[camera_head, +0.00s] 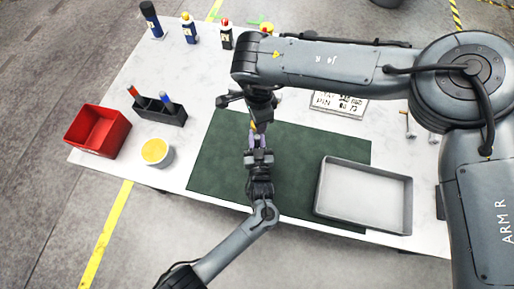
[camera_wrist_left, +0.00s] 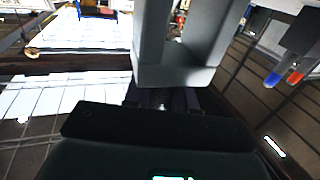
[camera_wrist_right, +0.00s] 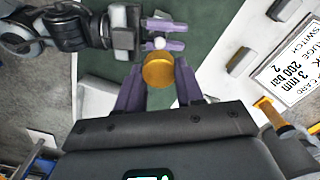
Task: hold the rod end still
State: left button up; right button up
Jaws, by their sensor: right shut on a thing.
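In the right wrist view a round brass-coloured piece (camera_wrist_right: 158,70) sits between the purple fingers of my right gripper (camera_wrist_right: 158,82), which is shut on it. Just beyond it a small pale round end (camera_wrist_right: 159,43), seemingly the rod end, shows by the fingers of my left gripper (camera_wrist_right: 172,37). Those fingers are spread apart, and I cannot tell if they touch it. In the head view my left gripper (camera_head: 259,142) comes up from below over the green mat (camera_head: 215,165), close under my right wrist. The left wrist view does not show its fingertips; a grey block fills its middle.
A grey tray (camera_head: 324,198) lies right of the grippers, partly on the mat. A red bin (camera_head: 84,142), a black holder (camera_head: 160,113) and a yellow-topped tub (camera_head: 157,160) stand left. Bottles (camera_head: 189,32) stand at the back. A printed card (camera_head: 340,104) lies behind the tray.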

pick_arm(q)
grip_shut()
pick_arm(e)
send_over(258, 137)
jog(key=shift+w+f, duration=0.1)
jog(key=shift+f, duration=2.35)
jog(key=shift+f, duration=0.1)
jog(key=shift+f, duration=0.8)
jog(key=shift+f, duration=0.55)
